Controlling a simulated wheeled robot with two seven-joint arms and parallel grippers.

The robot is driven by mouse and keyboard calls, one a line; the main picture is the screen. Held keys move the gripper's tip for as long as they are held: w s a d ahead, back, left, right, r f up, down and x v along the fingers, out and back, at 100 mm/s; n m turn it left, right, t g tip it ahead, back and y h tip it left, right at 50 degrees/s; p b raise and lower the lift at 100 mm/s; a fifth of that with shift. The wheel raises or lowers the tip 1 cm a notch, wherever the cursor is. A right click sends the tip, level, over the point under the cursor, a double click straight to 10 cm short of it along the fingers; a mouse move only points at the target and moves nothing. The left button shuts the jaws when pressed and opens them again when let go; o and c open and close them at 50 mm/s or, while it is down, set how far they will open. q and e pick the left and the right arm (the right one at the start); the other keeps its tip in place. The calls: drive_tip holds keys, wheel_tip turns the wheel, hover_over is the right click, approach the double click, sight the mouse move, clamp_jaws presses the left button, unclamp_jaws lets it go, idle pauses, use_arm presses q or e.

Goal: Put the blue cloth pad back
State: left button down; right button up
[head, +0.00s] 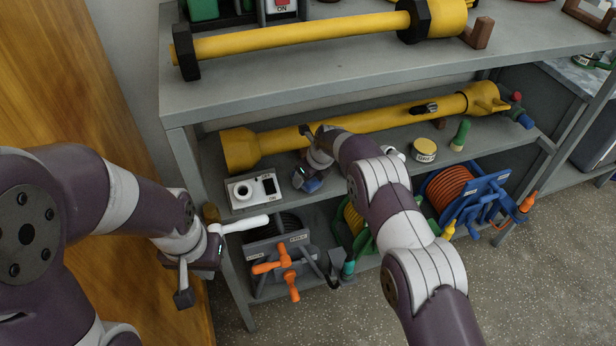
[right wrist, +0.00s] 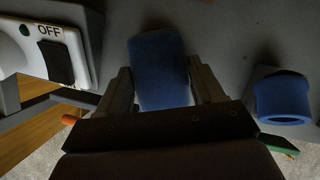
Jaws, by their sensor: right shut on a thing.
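The blue cloth pad (right wrist: 160,72) is between the two fingers of my right gripper (right wrist: 163,85), which is shut on it. In the head view the pad (head: 312,185) shows as a small blue patch under my right gripper (head: 309,174), over the middle shelf (head: 345,178) and beside the white switch box (head: 254,190). Whether the pad touches the shelf cannot be told. My left gripper (head: 190,280) hangs low at the left, by the shelf's front left post, apart from the pad. One finger shows clearly; its opening is unclear.
A long yellow tube (head: 380,118) lies behind my right gripper. A yellow tin (head: 424,150) and a green-handled item (head: 461,135) stand to the right. In the right wrist view a blue cylindrical part (right wrist: 283,97) is close by.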

sight(315, 181)
drive_tip(key=shift+f, duration=0.15)
drive_tip(key=shift+f, duration=0.15)
drive_tip(key=o, duration=1.2)
drive_tip(key=shift+r, duration=0.35)
drive_tip(key=p+v, duration=0.1)
drive_tip(key=v, duration=0.5)
drive_tip(key=shift+r+p, duration=0.1)
drive_tip(key=shift+p, duration=0.2)
drive_tip(key=shift+s+d+r, duration=0.25)
drive_tip(key=shift+r, duration=0.25)
